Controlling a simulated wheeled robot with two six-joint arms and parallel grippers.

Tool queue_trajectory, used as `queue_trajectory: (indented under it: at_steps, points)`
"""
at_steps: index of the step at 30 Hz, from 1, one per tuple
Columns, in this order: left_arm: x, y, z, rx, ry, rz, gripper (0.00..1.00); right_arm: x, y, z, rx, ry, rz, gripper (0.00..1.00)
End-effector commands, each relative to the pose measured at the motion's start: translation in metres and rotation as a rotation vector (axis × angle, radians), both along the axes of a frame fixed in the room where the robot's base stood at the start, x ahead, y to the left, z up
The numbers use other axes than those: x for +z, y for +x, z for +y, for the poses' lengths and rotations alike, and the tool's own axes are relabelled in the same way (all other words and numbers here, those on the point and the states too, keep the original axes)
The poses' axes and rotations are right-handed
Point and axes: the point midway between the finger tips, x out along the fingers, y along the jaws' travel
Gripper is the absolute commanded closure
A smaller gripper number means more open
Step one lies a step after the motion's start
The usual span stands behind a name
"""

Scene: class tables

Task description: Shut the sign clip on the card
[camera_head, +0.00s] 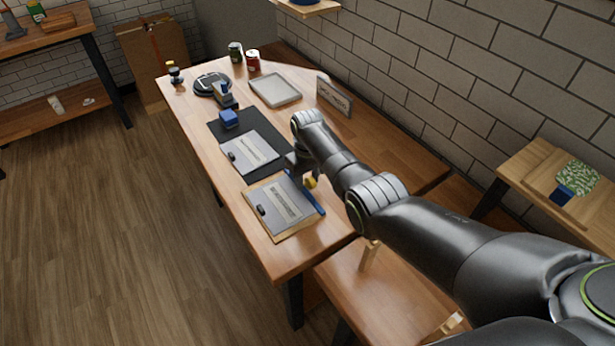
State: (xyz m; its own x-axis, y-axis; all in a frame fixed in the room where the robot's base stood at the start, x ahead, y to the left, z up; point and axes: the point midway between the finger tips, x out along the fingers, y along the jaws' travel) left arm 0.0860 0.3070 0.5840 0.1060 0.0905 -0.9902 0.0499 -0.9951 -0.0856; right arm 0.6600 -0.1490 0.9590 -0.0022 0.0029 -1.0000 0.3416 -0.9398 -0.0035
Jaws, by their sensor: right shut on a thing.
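My right arm reaches in from the right over the wooden table. My right gripper (294,161) is low beside the dark mat's right edge and points down. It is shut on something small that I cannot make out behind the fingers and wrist. A small yellow piece (310,183) shows just below the gripper, by a blue strip (318,202); I cannot tell what it belongs to. A printed sign card (334,97) stands upright at the table's far right edge. I cannot make out the sign clip for certain. My left gripper is not in view.
Two clipboards with grey printed sheets (249,153) (284,202) lie on the wooden table (283,258) and dark mat (262,136). Behind are a blue block (228,118), a tray (275,90), a round black item (205,85) and two cans (253,61) (235,52). A brick wall bounds the right.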

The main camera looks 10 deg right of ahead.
Motion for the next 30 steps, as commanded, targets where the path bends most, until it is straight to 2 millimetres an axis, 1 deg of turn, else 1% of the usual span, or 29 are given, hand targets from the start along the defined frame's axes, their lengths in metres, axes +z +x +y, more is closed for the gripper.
queue_trajectory:
  at_steps: [1,6,10,21,30]
  points:
    - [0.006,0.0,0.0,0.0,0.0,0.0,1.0,0.005,0.001,-0.002,-0.001,-0.027,-0.012,0.85]
    - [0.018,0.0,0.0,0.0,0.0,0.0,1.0,0.008,-0.001,0.004,-0.001,-0.129,-0.05,0.85]
    - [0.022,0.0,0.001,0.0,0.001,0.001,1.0,0.008,-0.002,0.009,0.0,-0.222,-0.084,0.85]
    - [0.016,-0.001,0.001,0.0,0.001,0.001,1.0,0.007,-0.005,0.019,-0.001,-0.442,-0.165,0.85]
    - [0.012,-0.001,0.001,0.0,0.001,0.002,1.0,0.009,-0.006,0.021,-0.003,-0.518,-0.193,0.85]
